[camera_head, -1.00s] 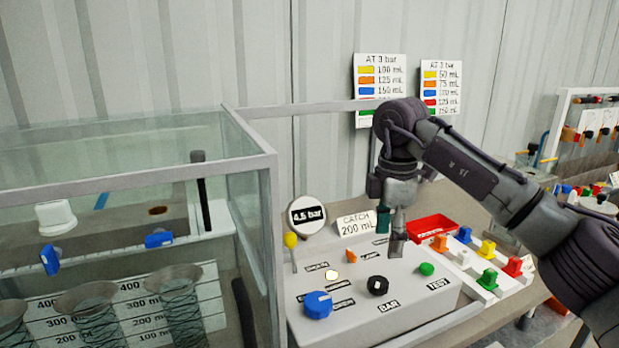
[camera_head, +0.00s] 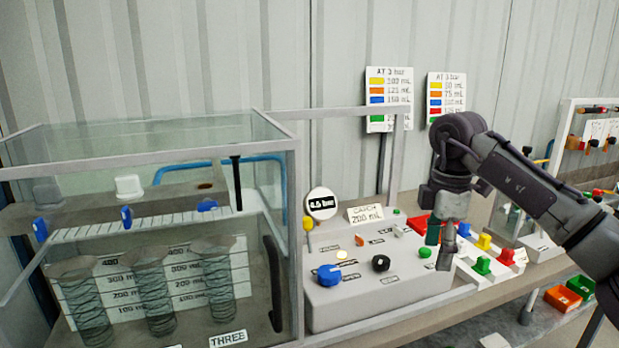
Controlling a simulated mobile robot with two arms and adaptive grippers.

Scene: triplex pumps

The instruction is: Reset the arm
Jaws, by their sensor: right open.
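My right arm comes in from the right. The panel carries a blue knob (camera_head: 329,275), a black knob (camera_head: 381,263) and a green button (camera_head: 425,253). A round gauge (camera_head: 321,203) above it seems to read 4.5 bar. My left gripper is not in view.
A glass tank (camera_head: 150,180) with several coiled columns stands at the left. A rack of coloured blocks (camera_head: 483,264) lies right of the panel. A "CATCH 200 mL" card (camera_head: 365,213) stands behind the panel.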

